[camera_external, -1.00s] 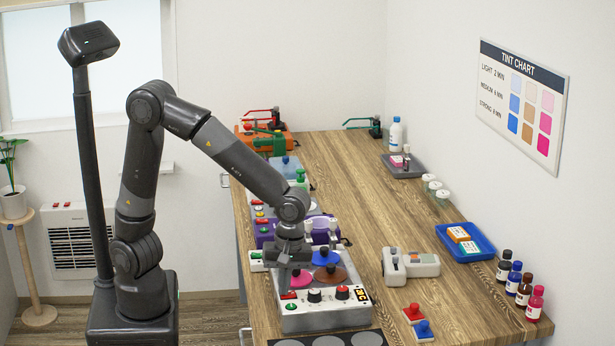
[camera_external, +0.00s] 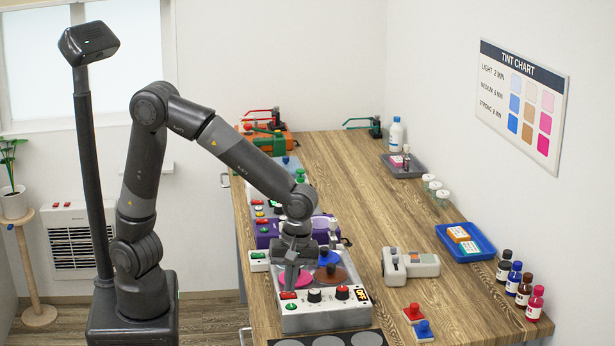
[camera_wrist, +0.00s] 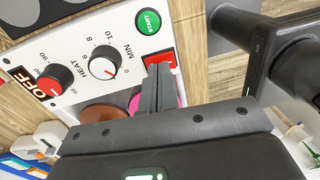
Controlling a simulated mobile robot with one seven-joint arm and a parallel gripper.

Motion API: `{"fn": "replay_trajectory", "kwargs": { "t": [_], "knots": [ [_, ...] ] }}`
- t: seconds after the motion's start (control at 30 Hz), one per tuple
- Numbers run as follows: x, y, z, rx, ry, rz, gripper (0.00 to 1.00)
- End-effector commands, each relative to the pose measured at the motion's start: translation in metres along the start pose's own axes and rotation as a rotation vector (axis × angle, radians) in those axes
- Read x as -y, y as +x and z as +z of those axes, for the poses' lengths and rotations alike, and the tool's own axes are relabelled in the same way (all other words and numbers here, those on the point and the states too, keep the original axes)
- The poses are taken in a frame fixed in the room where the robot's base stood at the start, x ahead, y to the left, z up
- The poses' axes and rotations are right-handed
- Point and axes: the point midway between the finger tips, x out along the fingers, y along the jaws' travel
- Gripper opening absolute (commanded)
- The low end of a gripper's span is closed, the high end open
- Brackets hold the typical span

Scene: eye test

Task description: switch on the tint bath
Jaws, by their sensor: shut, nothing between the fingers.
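The tint bath (camera_external: 320,318) is a pale box near the front of the bench, with pink (camera_external: 303,280), blue (camera_external: 328,273) and brown (camera_external: 333,280) round tops. Its front panel has a red switch (camera_external: 288,295), a green START button (camera_external: 291,307), dark and red knobs, and a small display (camera_external: 362,295) reading OFF. My gripper (camera_external: 290,287) is shut and empty, pointing down at the red switch. In the wrist view my fingertips (camera_wrist: 157,66) overlap the red switch (camera_wrist: 168,58) and partly hide it. I cannot tell whether they touch it. The wrist view also shows the OFF display (camera_wrist: 34,83).
A purple machine (camera_external: 265,235) and other equipment stand close behind the bath. A grey device (camera_external: 410,264) stands to its right, with red (camera_external: 412,312) and blue (camera_external: 424,328) handled pieces nearby. A blue tray (camera_external: 466,252) and bottles line the right edge. The bench middle is clear.

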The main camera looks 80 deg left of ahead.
Motion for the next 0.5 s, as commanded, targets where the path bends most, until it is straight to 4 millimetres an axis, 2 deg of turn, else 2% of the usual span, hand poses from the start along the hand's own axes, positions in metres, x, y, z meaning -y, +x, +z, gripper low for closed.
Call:
{"fn": "replay_trajectory", "kwargs": {
  "t": [0.17, 0.5],
  "knots": [
    [-0.001, -0.030, 0.000, 0.002, 0.000, 0.005, 0.00],
    [-0.001, -0.106, 0.000, 0.002, -0.001, 0.004, 0.00]
  ]
}}
